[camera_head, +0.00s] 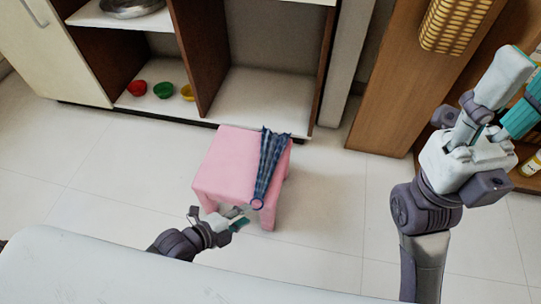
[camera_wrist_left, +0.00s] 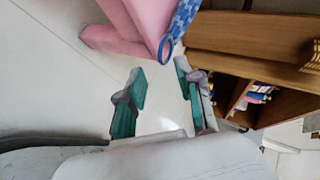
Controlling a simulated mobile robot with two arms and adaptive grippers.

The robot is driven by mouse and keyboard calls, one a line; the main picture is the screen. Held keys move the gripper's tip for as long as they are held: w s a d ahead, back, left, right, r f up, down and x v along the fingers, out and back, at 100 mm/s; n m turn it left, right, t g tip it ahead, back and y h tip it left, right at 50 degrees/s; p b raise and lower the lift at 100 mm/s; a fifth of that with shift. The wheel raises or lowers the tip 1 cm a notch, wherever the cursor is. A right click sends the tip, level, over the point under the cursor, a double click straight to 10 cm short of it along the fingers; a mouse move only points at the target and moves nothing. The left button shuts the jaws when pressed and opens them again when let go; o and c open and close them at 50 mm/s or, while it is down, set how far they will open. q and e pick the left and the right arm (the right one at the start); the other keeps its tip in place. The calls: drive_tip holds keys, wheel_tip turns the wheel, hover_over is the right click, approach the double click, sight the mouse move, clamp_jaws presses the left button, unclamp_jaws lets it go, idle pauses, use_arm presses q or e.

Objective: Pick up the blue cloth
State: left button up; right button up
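The blue cloth (camera_head: 268,165) is checkered and lies over the right part of the pink stool (camera_head: 225,165). It narrows toward the stool's front edge, where a blue ring (camera_head: 257,204) hangs at its end. In the left wrist view, the ring (camera_wrist_left: 166,49) and part of the cloth (camera_wrist_left: 184,16) show at the top. My left gripper (camera_head: 238,218) is low in front of the stool, near and below the ring. Its fingers (camera_wrist_left: 160,86) are apart with nothing between them. My right gripper (camera_head: 517,88) is raised at the far right, fingers apart and empty.
A cabinet with open shelves (camera_head: 265,95) stands behind the stool, with red (camera_head: 137,88), green (camera_head: 163,90) and yellow (camera_head: 187,92) bowls. A wooden unit (camera_head: 395,95) stands at the right. Tiled floor (camera_head: 320,220) is free right of the stool.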

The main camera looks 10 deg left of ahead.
use_arm(q)
drive_tip(key=b+x, duration=0.1)
drive_tip(key=x, duration=0.2)
drive_tip(key=shift+w+d, duration=0.1)
drive_tip(key=shift+d, duration=0.05)
clamp_jaws()
